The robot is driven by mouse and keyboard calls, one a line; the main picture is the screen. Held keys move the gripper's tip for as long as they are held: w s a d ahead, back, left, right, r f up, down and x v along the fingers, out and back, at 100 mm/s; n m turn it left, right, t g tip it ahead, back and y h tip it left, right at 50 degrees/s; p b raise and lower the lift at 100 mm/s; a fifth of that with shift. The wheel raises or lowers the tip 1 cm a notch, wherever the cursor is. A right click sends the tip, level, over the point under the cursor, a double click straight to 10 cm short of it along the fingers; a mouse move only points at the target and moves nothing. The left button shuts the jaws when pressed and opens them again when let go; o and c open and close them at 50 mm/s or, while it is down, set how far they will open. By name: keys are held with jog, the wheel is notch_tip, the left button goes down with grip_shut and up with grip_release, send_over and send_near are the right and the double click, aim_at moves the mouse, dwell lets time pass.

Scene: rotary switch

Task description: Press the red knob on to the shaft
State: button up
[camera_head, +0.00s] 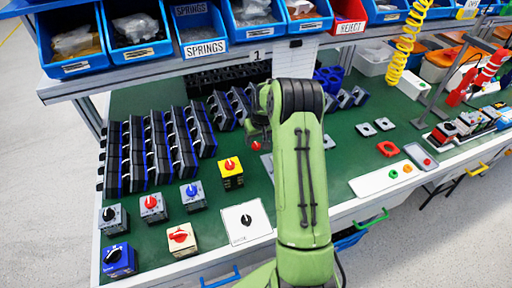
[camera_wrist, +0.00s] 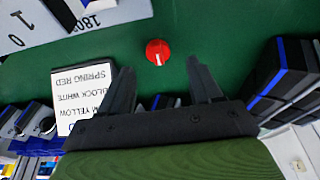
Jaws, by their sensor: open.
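A round red knob (camera_wrist: 157,52) with a white line lies on the green bench top in the wrist view. It is beyond the two fingertips of my gripper (camera_wrist: 159,68), roughly centred between them. The fingers are spread and empty, apart from the knob. In the head view the knob (camera_head: 256,146) shows just left of my green arm. My gripper there is mostly hidden by the arm. A grey plate (camera_wrist: 75,18) marked 0, 1 and 180° is partly in view at the wrist view's upper left. I cannot make out a bare shaft.
Rows of black and blue switch boxes (camera_head: 147,155) stand on the left. Finished-looking switches with coloured knobs stand at the front left, including a yellow one (camera_head: 230,173). A printed sheet (camera_wrist: 85,95) is beside my gripper. Shelf bins (camera_head: 203,32) hang above the bench's back.

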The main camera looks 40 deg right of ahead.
aim_at(256, 144)
jog(key=x, duration=0.4)
jog(key=shift+d, duration=0.1)
jog(key=shift+r, duration=0.15)
jog(key=c, duration=1.1)
notch_tip(256, 144, up, 10)
jog(key=p, duration=0.1)
jog(key=s+d+r, duration=0.2)
jog(key=s, duration=0.4)
jog(key=s+d+r, duration=0.1)
jog(key=s+r, duration=0.2)
jog(key=s, duration=0.4)
jog(key=shift+s+d+p, duration=0.25)
jog(key=shift+d+p, duration=0.05)
jog(key=shift+d, duration=0.05)
jog(key=shift+r, duration=0.1)
